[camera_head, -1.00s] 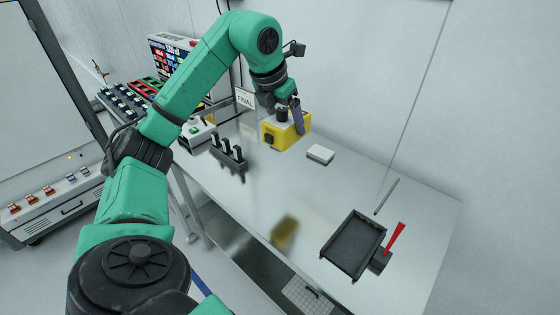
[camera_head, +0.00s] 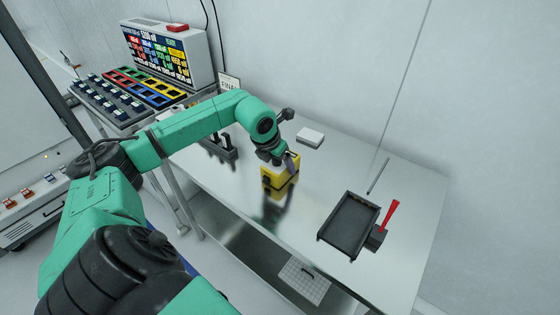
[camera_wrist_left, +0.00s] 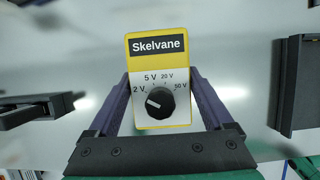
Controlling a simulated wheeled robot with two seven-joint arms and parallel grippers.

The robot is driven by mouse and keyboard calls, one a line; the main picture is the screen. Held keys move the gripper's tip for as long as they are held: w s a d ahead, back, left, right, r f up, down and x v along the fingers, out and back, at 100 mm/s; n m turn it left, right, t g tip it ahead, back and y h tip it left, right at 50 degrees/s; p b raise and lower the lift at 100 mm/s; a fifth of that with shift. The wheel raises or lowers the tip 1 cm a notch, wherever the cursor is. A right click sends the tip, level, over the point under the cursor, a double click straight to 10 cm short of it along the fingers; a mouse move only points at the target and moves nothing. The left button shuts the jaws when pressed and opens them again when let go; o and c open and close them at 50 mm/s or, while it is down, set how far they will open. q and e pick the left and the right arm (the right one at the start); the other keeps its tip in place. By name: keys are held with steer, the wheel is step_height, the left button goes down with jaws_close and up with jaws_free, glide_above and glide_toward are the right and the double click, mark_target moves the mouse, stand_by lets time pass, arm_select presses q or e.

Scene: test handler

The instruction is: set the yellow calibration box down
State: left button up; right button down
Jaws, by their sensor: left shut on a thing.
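The yellow calibration box (camera_head: 279,174) is at the middle of the steel table (camera_head: 330,165) in the head view, upright, with its reflection just below it. I cannot tell whether its underside touches the table. In the left wrist view the box (camera_wrist_left: 160,82) shows its label "Skelvane" and a black dial with voltage marks. My left gripper (camera_head: 285,162) is shut on it, with a purple finger (camera_wrist_left: 207,103) on either side. My right gripper is not in view.
A black tray (camera_head: 349,228) with a red lever (camera_head: 390,217) stands on the table at right. A white block (camera_head: 310,137) lies behind the box, and a dark rack (camera_head: 220,148) stands to its left. Bare table lies between box and tray.

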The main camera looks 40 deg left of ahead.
arm_select(q)
steer(key=shift+a+f, duration=0.1)
steer(key=shift+f, duration=0.05)
steer(key=o, duration=1.5)
steer(key=shift+r, duration=0.3)
steer(key=b+v, duration=0.2)
steer(key=v, duration=0.9)
steer(key=shift+s+r, duration=0.3)
